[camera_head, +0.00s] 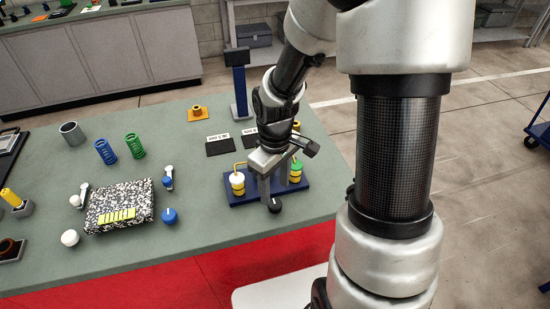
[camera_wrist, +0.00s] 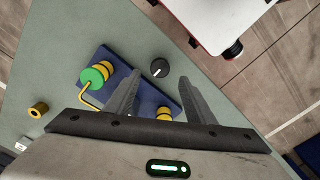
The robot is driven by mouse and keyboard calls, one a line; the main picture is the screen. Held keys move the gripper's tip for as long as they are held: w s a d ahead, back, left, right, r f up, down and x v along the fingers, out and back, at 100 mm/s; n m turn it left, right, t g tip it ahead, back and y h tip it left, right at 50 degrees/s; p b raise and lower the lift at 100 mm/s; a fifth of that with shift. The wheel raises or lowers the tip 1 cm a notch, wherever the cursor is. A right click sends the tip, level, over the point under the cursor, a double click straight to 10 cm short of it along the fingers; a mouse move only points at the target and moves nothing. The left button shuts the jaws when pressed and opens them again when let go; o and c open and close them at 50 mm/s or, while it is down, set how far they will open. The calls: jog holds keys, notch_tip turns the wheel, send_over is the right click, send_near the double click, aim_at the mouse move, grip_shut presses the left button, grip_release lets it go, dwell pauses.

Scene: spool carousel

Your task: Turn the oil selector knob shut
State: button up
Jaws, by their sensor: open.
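A black round knob (camera_head: 275,205) with a light pointer line stands at the front edge of a blue base plate (camera_head: 240,199) on the green bench. It also shows in the wrist view (camera_wrist: 159,67), just beyond and between the fingertips. My gripper (camera_head: 270,189) points down over the plate, with its fingers apart and nothing between them; it also shows in the wrist view (camera_wrist: 160,80). I cannot tell whether the fingers flank the knob or are above it. No finger visibly touches it. Which setting the pointer marks cannot be read.
A white-topped yellow spool (camera_head: 237,184) and a green-topped yellow spool (camera_wrist: 95,76) stand on the plate, close to my gripper. Behind are dark labelled pads (camera_head: 219,147) and a blue post (camera_head: 240,90). A blue knob-like piece (camera_head: 169,215) and a speckled block (camera_head: 119,205) lie left.

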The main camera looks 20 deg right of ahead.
notch_tip(320, 180, up, 11)
jog(key=shift+f+p, duration=0.15)
jog(key=shift+p, duration=0.15)
jog(key=s+r+m+t, duration=0.5)
jog(key=s+r, duration=0.6)
jog(key=r, duration=0.3)
jog(key=shift+s+m+t, duration=0.3)
jog(key=shift+s+m, duration=0.1)
jog(key=shift+m, duration=0.5)
